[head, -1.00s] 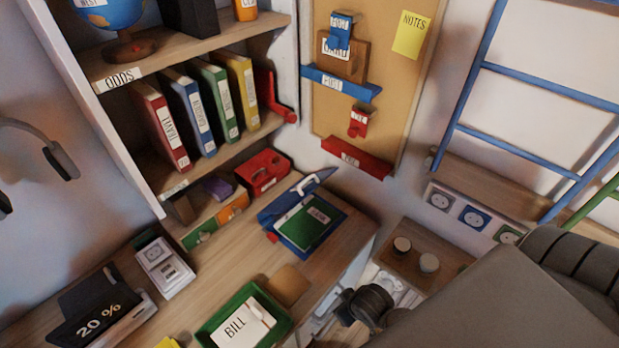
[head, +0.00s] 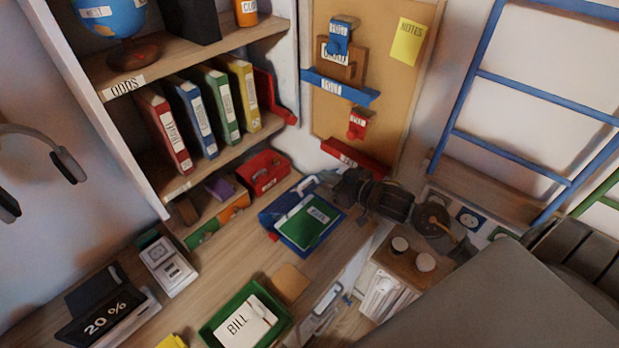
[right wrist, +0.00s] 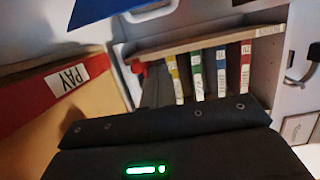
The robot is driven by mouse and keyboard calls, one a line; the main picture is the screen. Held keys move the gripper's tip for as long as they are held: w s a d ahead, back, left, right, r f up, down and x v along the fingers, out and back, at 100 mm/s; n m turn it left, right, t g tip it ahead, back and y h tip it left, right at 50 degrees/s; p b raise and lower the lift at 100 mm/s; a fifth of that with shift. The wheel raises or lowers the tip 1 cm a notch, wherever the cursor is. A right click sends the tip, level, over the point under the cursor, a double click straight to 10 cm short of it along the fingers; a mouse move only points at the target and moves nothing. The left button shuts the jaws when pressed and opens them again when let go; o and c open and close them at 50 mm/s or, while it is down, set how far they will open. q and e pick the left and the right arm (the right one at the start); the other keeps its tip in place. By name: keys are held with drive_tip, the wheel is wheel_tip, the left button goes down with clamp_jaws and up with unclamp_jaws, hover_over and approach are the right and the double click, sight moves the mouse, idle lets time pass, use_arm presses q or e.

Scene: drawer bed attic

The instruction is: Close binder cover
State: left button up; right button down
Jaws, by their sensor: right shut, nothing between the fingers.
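A blue binder (head: 318,240) with a green labelled sheet inside lies open on the desk in the head view. Its blue cover (head: 275,213) stands up along the back left side, with a pale edge near its top right. My right gripper (head: 334,183) is shut and empty at the binder's far right corner, close to the cover's raised end. I cannot tell whether it touches the cover. In the right wrist view the dark gripper body fills the bottom; the fingertips do not show clearly. My left gripper is not in view.
A red box (head: 263,172) stands behind the binder, below shelved binders. A red rail (head: 356,157) is on the corkboard close behind my right gripper. A green tray (head: 212,328) with a bill and a tan block (head: 288,283) are in front. A small shelf (head: 404,262) with cups is right.

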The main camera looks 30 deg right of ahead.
drive_tip(key=p, duration=0.3)
hover_over(309, 190)
drive_tip(key=w, duration=0.2)
wheel_tip(309, 190, down, 2)
drive_tip(key=s+f, duration=0.2)
drive_tip(key=f, duration=0.1)
drive_tip(key=shift+d+f+p, duration=0.1)
drive_tip(key=shift+p, duration=0.25)
drive_tip(key=shift+f, duration=0.2)
